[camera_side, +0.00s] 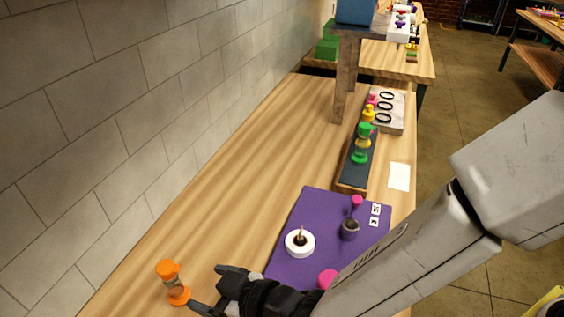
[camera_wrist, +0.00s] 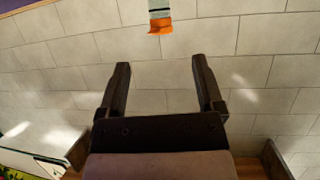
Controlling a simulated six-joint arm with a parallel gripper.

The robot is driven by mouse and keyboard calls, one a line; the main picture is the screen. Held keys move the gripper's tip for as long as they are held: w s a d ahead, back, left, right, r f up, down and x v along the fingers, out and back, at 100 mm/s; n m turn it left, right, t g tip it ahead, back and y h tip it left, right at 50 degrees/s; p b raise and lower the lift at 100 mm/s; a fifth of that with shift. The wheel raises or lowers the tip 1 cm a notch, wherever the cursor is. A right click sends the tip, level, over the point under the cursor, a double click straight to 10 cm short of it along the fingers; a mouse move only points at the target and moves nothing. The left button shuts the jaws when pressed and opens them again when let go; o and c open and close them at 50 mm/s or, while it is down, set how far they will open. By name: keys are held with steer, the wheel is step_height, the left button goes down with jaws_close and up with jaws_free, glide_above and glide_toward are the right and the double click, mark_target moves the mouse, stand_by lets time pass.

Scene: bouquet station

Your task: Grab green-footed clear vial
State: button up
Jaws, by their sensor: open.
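A vial with green ends and a yellowish middle (camera_side: 363,143) stands on a narrow dark tray (camera_side: 352,176) in the side view, well beyond my gripper. A different clear vial with orange ends (camera_side: 173,284) stands at the near left of the table. My gripper (camera_side: 205,287) is open and empty, just right of the orange-ended vial, its fingers pointing toward it. In the wrist view, my gripper (camera_wrist: 162,66) shows both fingers apart, with an orange end of that vial (camera_wrist: 160,25) above and beyond the gap. The green-ended vial is not seen in the wrist view.
A wooden post (camera_side: 345,85) stands farther back. A tiled wall (camera_side: 120,100) runs along the left. Bare wood lies between wall and mat.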

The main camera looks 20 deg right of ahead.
steer(key=shift+r, duration=0.1)
step_height(320, 180, up, 14)
steer(key=w+d+r+m+t+h, duration=0.2)
steer(key=w+d+t, duration=0.1)
steer(key=w+d, duration=1.45)
steer(key=d+f+m+h, duration=0.2)
steer(key=d, duration=2.8)
glide_toward(362, 145)
steer(key=w+r, duration=0.2)
steer(key=w, duration=0.1)
steer(key=shift+w+d+f+g, duration=0.2)
steer(key=shift+d+f+g, duration=0.1)
steer(key=shift+f, duration=0.3)
steer(key=shift+a, duration=0.1)
